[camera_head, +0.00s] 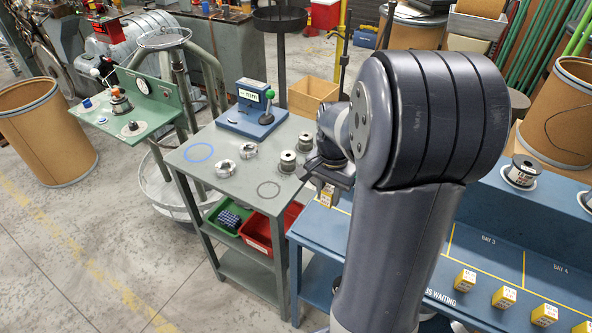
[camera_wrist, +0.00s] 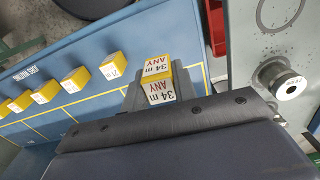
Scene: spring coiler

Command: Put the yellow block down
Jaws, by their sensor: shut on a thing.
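The yellow block (camera_wrist: 157,69) has white labels reading "34 m ANY" and sits between the grey fingers of my gripper (camera_wrist: 158,84) in the wrist view. My gripper is shut on it. In the head view the block (camera_head: 327,194) shows just below my gripper (camera_head: 326,182), at the left end of the blue bench (camera_head: 389,230), close to the grey table. In the wrist view it lies over the bench's blue top near its edge. I cannot tell whether its underside touches the bench.
Several similar yellow blocks (camera_head: 465,280) stand in a row along the bench front. The grey table (camera_head: 222,176) beside it carries metal spools (camera_head: 288,162) and a blue gauge (camera_head: 252,108). A red bin (camera_head: 257,232) is on its shelf. Yellow lines divide the bench into bays.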

